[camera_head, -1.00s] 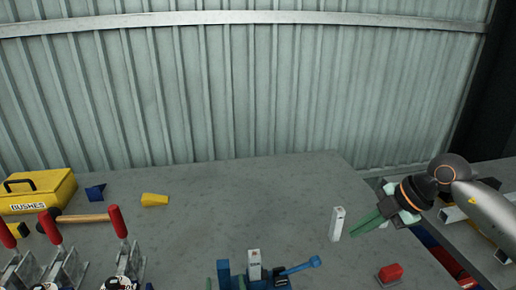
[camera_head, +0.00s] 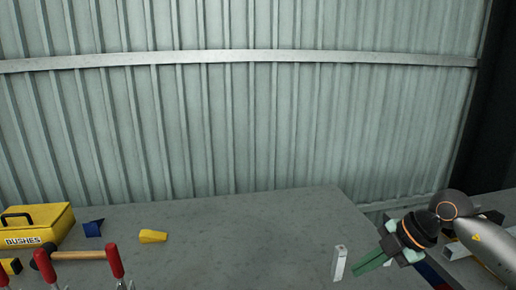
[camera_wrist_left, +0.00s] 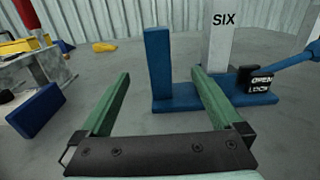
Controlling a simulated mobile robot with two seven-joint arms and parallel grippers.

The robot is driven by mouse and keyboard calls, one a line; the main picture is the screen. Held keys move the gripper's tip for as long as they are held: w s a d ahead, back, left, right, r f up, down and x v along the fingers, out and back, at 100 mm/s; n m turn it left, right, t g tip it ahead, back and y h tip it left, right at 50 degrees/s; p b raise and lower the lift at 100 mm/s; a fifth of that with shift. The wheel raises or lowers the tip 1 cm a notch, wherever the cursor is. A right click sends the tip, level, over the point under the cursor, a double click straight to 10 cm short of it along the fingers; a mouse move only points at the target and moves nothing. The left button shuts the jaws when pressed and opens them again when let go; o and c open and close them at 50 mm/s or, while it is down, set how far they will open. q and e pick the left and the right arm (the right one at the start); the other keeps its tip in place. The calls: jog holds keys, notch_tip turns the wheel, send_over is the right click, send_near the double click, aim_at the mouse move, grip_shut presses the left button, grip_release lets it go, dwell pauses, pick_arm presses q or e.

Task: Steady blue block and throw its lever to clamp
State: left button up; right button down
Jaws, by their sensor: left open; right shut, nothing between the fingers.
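The blue block (camera_wrist_left: 158,62) shows in the left wrist view as an upright wall on a blue base plate. A grey post marked SIX (camera_wrist_left: 221,35) stands on that base. Its blue lever (camera_wrist_left: 298,59) slants up to the right edge, beside a black OPEN/LOCK label (camera_wrist_left: 258,82). My left gripper (camera_wrist_left: 161,72) is open, with green fingers either side of the blue wall in the picture; I cannot tell whether they touch it. My right gripper (camera_head: 357,270) is shut and empty, beside a small pale post (camera_head: 339,263). The head view does not show the blue block.
A yellow BUSHES case (camera_head: 38,224), a hammer (camera_head: 80,255), a blue wedge (camera_head: 93,228) and a yellow wedge (camera_head: 153,236) lie on the left. Red-handled clamps (camera_head: 115,261) stand at the front left. The bench's back middle (camera_head: 250,225) is clear.

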pick_arm(q)
notch_tip(320, 180, up, 10)
dwell(0.5)
jog(key=shift+s+f, duration=0.1)
jog(key=shift+s, duration=0.05)
